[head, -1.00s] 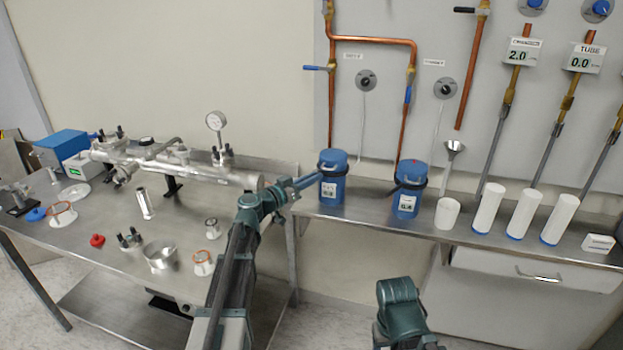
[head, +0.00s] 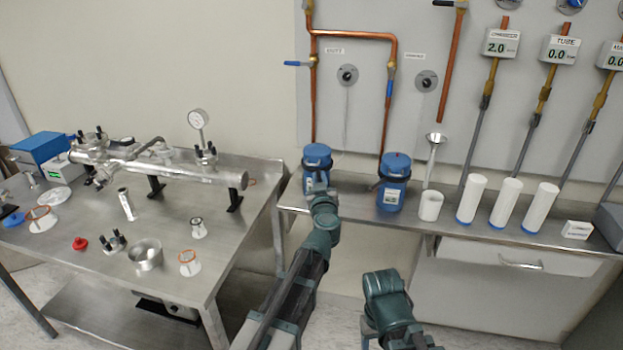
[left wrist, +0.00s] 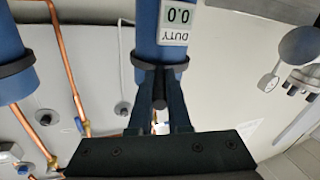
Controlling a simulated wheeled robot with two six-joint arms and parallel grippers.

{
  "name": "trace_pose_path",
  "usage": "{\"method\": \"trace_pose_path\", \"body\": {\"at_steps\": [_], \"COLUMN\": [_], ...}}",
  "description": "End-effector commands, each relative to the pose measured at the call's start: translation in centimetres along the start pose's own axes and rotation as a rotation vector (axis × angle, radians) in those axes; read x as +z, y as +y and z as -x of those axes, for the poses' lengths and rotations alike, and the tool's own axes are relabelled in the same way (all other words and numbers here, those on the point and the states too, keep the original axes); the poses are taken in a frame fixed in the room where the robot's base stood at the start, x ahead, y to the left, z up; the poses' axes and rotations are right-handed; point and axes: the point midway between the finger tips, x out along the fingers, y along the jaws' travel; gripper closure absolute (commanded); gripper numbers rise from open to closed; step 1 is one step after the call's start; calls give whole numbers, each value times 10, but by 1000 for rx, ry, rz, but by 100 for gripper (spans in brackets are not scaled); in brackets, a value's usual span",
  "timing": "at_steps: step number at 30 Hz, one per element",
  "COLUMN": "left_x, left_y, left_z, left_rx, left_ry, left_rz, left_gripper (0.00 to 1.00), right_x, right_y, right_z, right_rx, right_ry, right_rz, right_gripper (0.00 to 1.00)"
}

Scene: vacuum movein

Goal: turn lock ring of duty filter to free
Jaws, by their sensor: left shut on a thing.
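The duty filter (head: 317,155) is the left of two blue canisters on the wall shelf, upright. In the left wrist view its label reads DUTY 0.0, upside down, on the blue body (left wrist: 147,30). A black lock ring (left wrist: 142,61) goes around it, with a short dark handle (left wrist: 159,98) sticking out. My left gripper (head: 319,190) is in front of the filter.
The second blue canister (head: 392,185) stands close to the right. Beyond it are a white cup (head: 430,206), a funnel (head: 435,142) and white cylinders (head: 505,203). Copper pipes (head: 313,95) rise behind. A steel table (head: 100,265) with vacuum parts is at left.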

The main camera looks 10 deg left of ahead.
Motion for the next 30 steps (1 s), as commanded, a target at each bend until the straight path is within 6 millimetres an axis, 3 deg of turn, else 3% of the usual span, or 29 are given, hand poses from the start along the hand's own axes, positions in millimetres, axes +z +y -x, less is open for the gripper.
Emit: {"method": "trace_pose_path", "body": {"at_steps": [12,30], "left_x": [4,4], "left_y": [20,21], "left_z": [-4,-4], "left_rx": [-196,-235], "left_ry": [39,47], "left_rz": [0,-1], "left_gripper": [100,100], "right_x": [0,0], "right_y": [0,0], "right_z": [0,0], "right_rx": [0,0], "right_ry": [0,0], "right_rz": [0,0], "right_gripper": [36,36]}}
